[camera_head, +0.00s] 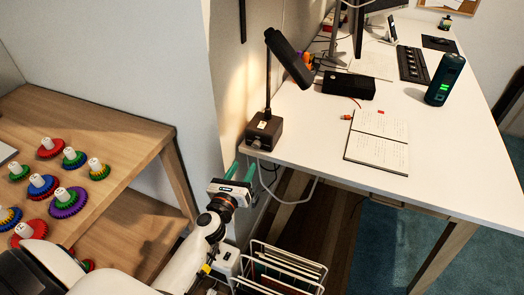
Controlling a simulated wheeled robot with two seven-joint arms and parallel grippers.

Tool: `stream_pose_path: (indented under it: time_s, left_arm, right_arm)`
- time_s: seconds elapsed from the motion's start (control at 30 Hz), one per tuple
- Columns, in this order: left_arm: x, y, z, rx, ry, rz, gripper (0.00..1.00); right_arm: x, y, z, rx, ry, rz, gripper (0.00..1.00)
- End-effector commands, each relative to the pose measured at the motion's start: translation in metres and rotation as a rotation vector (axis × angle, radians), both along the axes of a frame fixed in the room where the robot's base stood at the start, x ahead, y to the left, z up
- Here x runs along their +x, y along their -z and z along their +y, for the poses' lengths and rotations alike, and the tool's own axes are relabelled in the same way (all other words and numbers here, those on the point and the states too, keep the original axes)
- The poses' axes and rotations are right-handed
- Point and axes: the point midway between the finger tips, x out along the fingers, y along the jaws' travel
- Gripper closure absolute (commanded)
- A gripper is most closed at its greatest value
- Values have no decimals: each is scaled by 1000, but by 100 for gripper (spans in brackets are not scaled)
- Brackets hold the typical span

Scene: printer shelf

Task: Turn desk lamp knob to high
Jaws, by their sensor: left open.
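A black desk lamp (288,60) stands at the desk's near left corner, its head tilted down to the right. Its box-shaped base (266,128) has a pale label on top and a small, dark, round part on the front that may be the knob; its setting is too small to read. My left gripper (241,171) is open, with two green fingers pointing up toward the desk. It is empty, below and left of the lamp base, apart from it. My right gripper is out of view.
The white desk (320,122) carries an open notebook (377,138), a black box (348,85), a dark green cylinder (444,80) and a keyboard (412,64). A wire rack (280,268) stands below. A wooden shelf (120,123) with colourful gears is left of the wall edge.

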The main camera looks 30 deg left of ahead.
Motion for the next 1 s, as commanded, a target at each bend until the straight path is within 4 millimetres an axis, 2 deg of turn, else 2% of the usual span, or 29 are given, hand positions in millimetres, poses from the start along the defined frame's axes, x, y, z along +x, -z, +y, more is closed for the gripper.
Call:
stream_pose_path:
  time_s: [0.03,0.2,0.43,0.6,0.87,1.0]
  left_arm:
    - [12,-2,1,1,0,-3,56]
    - [47,-1,5,2,1,-1,56]
    - [80,0,8,3,1,0,56]
    - [89,1,9,3,1,1,56]
    - [90,1,9,4,1,2,56]
    - [90,1,9,4,1,2,77]
  right_arm:
    - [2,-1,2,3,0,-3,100]
    - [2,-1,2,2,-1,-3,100]
    - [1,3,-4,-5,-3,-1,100]
    - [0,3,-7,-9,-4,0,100]
    - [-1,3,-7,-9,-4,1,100]
    - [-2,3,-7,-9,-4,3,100]
